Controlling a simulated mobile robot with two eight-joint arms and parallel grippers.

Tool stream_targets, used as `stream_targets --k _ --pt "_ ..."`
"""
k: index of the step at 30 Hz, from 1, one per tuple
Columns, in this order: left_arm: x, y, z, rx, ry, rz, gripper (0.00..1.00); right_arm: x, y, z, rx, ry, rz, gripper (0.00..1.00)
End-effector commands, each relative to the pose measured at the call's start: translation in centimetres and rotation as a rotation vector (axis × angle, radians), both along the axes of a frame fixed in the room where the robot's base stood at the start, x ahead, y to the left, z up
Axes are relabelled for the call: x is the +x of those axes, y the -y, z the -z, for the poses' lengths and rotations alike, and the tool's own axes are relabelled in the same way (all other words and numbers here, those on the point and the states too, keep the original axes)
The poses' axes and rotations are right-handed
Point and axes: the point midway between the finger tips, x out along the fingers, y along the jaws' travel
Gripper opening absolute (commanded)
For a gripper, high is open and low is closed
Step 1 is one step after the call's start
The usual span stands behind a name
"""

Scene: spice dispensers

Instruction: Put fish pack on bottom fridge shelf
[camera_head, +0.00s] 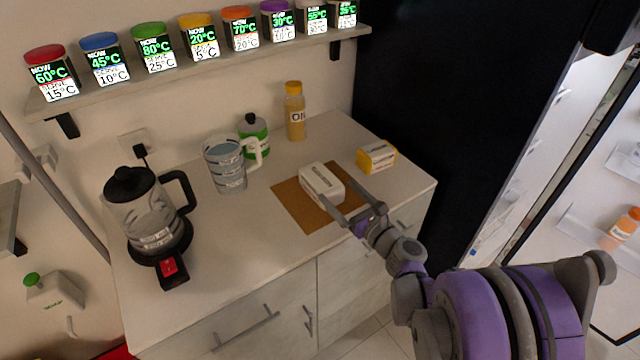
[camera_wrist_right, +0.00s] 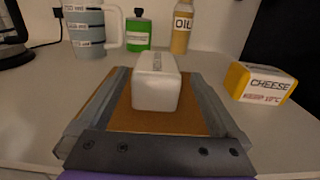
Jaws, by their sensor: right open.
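A white pack (camera_head: 321,183), which I take for the fish pack though its label is too small to read, lies on a brown board (camera_head: 293,206) on the counter. In the right wrist view the white pack (camera_wrist_right: 157,84) sits between the two fingers, with a gap on each side. My right gripper (camera_head: 338,196) is open and low over the board at the pack's near end. The fridge (camera_head: 545,150) stands open at the right. A shelf (camera_head: 580,228) in it shows in part; its bottom shelf is not clearly in view. My left gripper is out of view.
A yellow cheese box (camera_head: 377,156) stands right of the pack. An oil bottle (camera_head: 295,111), green bottle (camera_head: 254,136), measuring jug (camera_head: 226,165) and kettle (camera_head: 146,212) stand behind and left. An orange bottle (camera_head: 622,229) is in the fridge. A dark panel (camera_head: 440,100) stands between counter and fridge.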

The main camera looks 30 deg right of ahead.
Motion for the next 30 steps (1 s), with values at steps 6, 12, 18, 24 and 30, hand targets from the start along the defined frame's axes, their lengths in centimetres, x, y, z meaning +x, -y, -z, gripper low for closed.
stream_targets --k 6,12,18,24,30 --pt "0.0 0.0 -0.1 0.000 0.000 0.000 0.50 3.1 -0.4 0.1 -0.002 -0.001 -0.002 1.00" --pt "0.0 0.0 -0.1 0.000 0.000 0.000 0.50 4.8 -0.7 0.3 -0.003 -0.001 -0.004 1.00" --pt "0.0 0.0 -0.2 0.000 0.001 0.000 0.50 7.8 -1.1 0.6 -0.004 -0.001 -0.003 1.00" --pt "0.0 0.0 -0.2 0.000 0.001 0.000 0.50 8.4 -1.1 0.6 -0.005 -0.001 -0.001 1.00" --pt "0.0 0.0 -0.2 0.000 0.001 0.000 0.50 8.4 -1.1 0.6 -0.005 -0.002 -0.001 0.78"
